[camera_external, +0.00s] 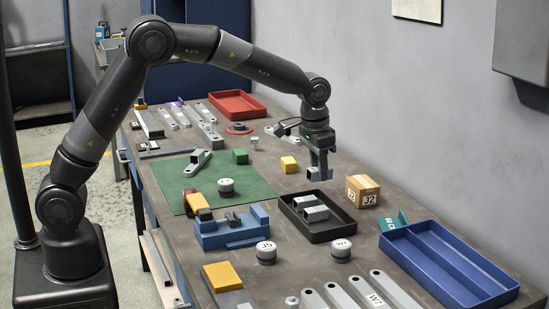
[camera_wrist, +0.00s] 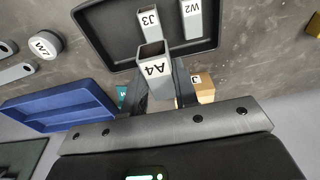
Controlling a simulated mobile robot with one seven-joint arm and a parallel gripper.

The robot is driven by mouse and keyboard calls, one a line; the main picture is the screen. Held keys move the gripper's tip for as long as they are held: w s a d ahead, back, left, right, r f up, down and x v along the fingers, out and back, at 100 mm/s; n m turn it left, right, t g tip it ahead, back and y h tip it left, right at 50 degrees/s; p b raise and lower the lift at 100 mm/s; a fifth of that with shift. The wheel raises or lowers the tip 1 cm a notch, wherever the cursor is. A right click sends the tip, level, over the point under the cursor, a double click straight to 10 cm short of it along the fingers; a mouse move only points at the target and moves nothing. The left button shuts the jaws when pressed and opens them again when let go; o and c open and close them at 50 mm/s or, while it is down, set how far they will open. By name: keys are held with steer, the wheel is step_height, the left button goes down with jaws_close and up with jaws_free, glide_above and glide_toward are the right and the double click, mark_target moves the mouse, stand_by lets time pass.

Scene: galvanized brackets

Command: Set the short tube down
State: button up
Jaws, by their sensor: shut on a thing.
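My gripper (camera_external: 319,168) is shut on a short grey square tube labelled A4 (camera_wrist: 154,68), which shows its open end in the wrist view. The gripper holds the tube in the air near the back edge of a black tray (camera_external: 330,230). In the wrist view the tube overlaps the near rim of that tray (camera_wrist: 100,40). Two other grey tubes lie in the tray, one labelled J3 (camera_wrist: 149,22) and one labelled W2 (camera_wrist: 190,18). In the external view the fingers mostly hide the held tube.
A cardboard box labelled J2 (camera_external: 362,190) stands right of the tray. A blue divided bin (camera_external: 440,262) is at the right front. A blue fixture block (camera_external: 232,228) and round weights, J5 (camera_external: 266,252) and W7 (camera_external: 341,250), stand nearby. Bare table lies behind the tray.

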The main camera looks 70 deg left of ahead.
steer(key=w+a, duration=0.3)
steer(key=a, duration=0.8)
glide_above(304, 183)
steer(key=f, duration=0.7)
steer(key=shift+s+a, duration=0.1)
steer(key=shift+s, duration=0.1)
steer(key=shift+f, duration=2.1)
steer(key=shift+f, duration=0.15)
steer(key=o, duration=1)
